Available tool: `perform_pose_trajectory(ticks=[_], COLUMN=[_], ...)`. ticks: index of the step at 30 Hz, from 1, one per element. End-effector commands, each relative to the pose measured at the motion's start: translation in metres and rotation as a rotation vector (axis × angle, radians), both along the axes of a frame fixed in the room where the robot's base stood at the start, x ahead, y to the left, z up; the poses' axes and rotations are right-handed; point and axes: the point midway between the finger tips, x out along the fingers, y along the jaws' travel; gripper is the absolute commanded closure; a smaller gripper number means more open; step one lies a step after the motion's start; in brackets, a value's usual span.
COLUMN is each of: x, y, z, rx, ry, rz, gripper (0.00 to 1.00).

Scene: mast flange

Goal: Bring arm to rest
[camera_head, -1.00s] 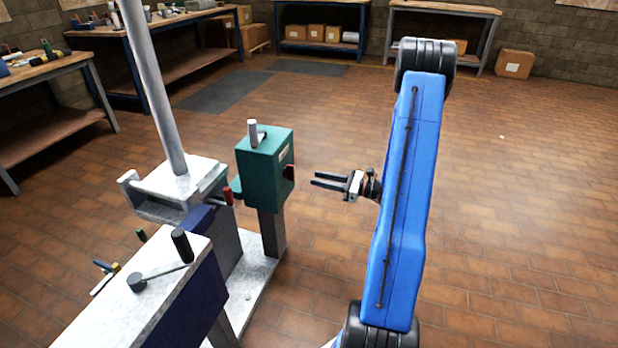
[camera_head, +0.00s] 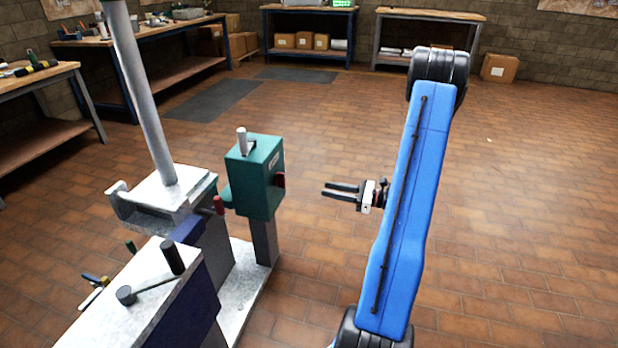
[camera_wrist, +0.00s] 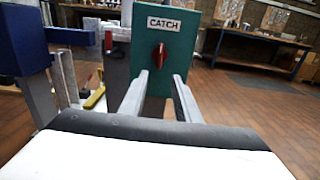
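My gripper (camera_head: 341,190) is at the end of my blue arm (camera_head: 407,205), its fingers pointing left toward the green box and apart from it. The two fingers are spread with nothing between them. The wrist view shows the fingers (camera_wrist: 158,95) open, in front of the green box (camera_wrist: 199,45) with its "CATCH" label (camera_wrist: 165,24) and red knob (camera_wrist: 158,57). In the head view the green box (camera_head: 254,180) stands on a grey post, with a light lever on top.
A grey mast (camera_head: 137,90) rises from a metal bracket at the left. A white-topped stand with a black-handled lever (camera_head: 172,257) is at the lower left. Workbenches (camera_head: 425,15) line the back wall. The brick floor (camera_head: 530,200) to the right is clear.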

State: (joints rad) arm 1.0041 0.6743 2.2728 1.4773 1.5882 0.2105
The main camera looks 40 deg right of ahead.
Motion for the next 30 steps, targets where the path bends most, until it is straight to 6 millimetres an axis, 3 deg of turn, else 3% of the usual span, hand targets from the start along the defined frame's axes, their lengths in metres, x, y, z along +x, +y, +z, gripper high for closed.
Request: perform_pose_trajectory(ticks=[7, 11, 20, 30], x=[0.000, 0.002, -0.007, -0.046], y=[0.001, 0.017, 0.108, 0.201], z=[0.001, 0.011, 0.060, 0.101], rx=[-0.002, -0.035, -0.252, -0.543], ry=[0.000, -0.003, -0.022, -0.070], rz=[0.003, 0.046, 0.319, 0.631], gripper=[0.70, 0.70, 0.70, 0.70])
